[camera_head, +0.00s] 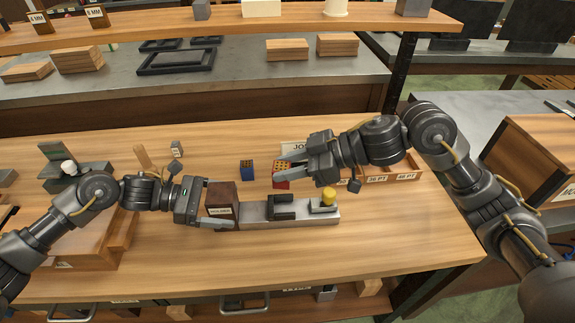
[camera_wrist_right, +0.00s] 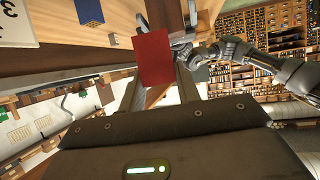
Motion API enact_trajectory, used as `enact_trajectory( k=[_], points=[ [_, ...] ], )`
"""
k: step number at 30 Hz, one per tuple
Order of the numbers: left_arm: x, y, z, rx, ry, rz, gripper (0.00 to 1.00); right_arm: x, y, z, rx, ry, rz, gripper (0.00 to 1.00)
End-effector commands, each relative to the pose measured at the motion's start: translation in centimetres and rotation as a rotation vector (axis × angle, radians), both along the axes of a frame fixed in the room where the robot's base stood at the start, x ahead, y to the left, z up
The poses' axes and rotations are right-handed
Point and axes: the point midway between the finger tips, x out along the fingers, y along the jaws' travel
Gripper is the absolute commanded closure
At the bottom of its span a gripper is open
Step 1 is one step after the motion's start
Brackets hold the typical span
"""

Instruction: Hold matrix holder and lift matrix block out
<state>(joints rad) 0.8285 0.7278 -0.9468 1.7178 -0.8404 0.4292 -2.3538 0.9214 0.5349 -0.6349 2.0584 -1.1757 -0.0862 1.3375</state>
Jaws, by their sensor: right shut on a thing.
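A dark brown box (camera_head: 221,197) with a small label stands at the left end of a grey metal base (camera_head: 262,215). I cannot tell for certain whether this is the matrix holder. My left gripper (camera_head: 213,205) is beside the box, its fingers spread wide at the box's left and front. My right gripper (camera_head: 290,169) is shut on a red block with an orange, dotted top (camera_head: 281,170). The red block also shows between the fingers in the right wrist view (camera_wrist_right: 155,58). A blue block (camera_head: 247,170) stands to the left of it, apart.
The grey base also carries a black bracket (camera_head: 281,207) and a yellow knob (camera_head: 329,195). A labelled wooden tray (camera_head: 390,175) lies at the right, partly behind my right arm. A wooden case (camera_head: 100,250) is at the left. The front of the table is clear.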

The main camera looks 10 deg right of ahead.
Motion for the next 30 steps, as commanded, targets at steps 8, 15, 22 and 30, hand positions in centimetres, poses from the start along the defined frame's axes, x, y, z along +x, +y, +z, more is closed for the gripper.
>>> enact_trajectory(
  k=[8, 15, 22, 30],
  points=[
    [0.0, 0.2, 0.0, 0.001, 0.001, 0.000, 0.15, 0.0, 0.0, 0.0, 0.001, 0.000, 0.000, 0.95],
    [0.2, 3.5, 1.0, 0.003, 0.000, 0.004, 0.15, 0.0, 0.0, 0.1, 0.001, 0.000, 0.000, 0.95],
    [0.3, 8.1, 2.4, 0.004, 0.001, 0.003, 0.15, 0.0, 0.0, 0.0, 0.001, 0.000, 0.000, 0.95],
    [0.3, 11.2, 3.4, 0.001, 0.001, 0.000, 0.15, 0.0, 0.0, 0.0, 0.001, 0.000, 0.000, 0.95]
  ],
)
